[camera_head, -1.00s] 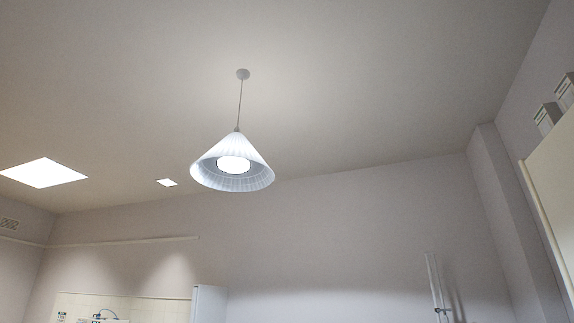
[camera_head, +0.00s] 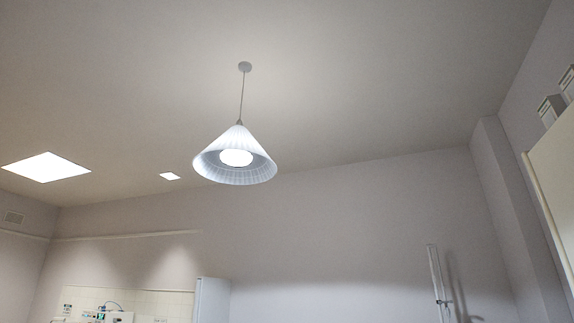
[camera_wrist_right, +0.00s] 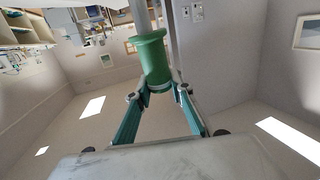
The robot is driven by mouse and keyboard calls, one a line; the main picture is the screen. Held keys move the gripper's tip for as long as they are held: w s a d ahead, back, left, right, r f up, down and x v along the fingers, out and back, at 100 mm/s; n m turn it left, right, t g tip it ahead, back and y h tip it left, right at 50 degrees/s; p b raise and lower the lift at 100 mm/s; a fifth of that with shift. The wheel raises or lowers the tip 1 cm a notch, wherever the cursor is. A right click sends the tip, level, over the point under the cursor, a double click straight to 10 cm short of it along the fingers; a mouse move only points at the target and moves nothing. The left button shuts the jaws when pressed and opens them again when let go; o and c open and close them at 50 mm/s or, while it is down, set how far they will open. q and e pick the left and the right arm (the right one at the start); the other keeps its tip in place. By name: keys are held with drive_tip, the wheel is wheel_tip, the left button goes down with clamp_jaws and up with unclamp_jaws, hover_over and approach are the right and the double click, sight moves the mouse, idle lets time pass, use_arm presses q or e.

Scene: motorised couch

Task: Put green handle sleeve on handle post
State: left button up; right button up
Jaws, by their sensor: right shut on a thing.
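The green handle sleeve (camera_wrist_right: 155,62) is a flanged tube in the right wrist view, held between the fingertips of my right gripper (camera_wrist_right: 158,91). My right gripper is shut on the end of the sleeve nearer the camera. A grey post (camera_wrist_right: 143,15) shows beyond the sleeve's far flanged end and lines up roughly with it. I cannot tell whether the post enters the sleeve or stands behind it. Neither gripper nor the sleeve shows in the head view.
The head view is mostly ceiling with a white pendant lamp (camera_head: 236,158). A pale upright pole (camera_head: 436,282) stands at the lower right, near a cream cabinet (camera_head: 556,185). In the right wrist view, shelves (camera_wrist_right: 85,17) with items show at the top left.

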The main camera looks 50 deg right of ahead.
drive_tip(key=o, duration=1)
drive_tip(key=shift+o, duration=0.2)
drive_tip(key=w+d+f+v, duration=0.1)
drive_tip(key=d+v, duration=0.1)
drive_tip(key=v, duration=1)
drive_tip(key=shift+r, duration=0.25)
drive_tip(key=shift+d, duration=0.1)
